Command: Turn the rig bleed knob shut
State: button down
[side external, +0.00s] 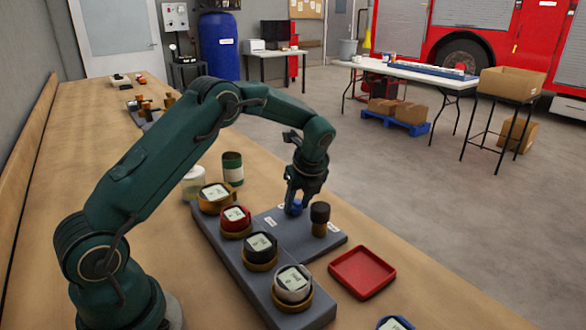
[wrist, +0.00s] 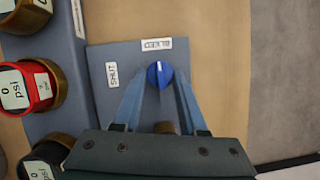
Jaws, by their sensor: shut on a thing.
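The blue bleed knob (wrist: 160,75) sits on a grey panel of the rig (wrist: 105,53). A pale mark on the knob points toward the BLEED label (wrist: 158,45). The SHUT label (wrist: 112,75) is to the left of the knob. My gripper (wrist: 161,80) is shut on the knob, with one finger on each side.
Several gauges in brass cups line the rig, including a red one (side external: 235,219); two read 0 psi in the wrist view. A black-capped brass post (side external: 320,219) stands close to my gripper. A red tray (side external: 362,273) lies at right.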

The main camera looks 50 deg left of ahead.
jog(key=n, duration=0.1)
jog(key=n+g, duration=0.1)
jog(key=n, duration=0.1)
jog(key=shift+w+n+g, duration=0.25)
jog(key=shift+n+g, duration=0.05)
jog(key=shift+n, duration=0.1)
jog(key=shift+w+a+n+g, duration=0.15)
jog(key=shift+n+g, duration=0.15)
jog(key=shift+n, duration=1.3)
jog(key=shift+c, duration=2.3)
grip_release()
jog(key=shift+g, duration=0.3)
jog(key=shift+m, duration=0.8)
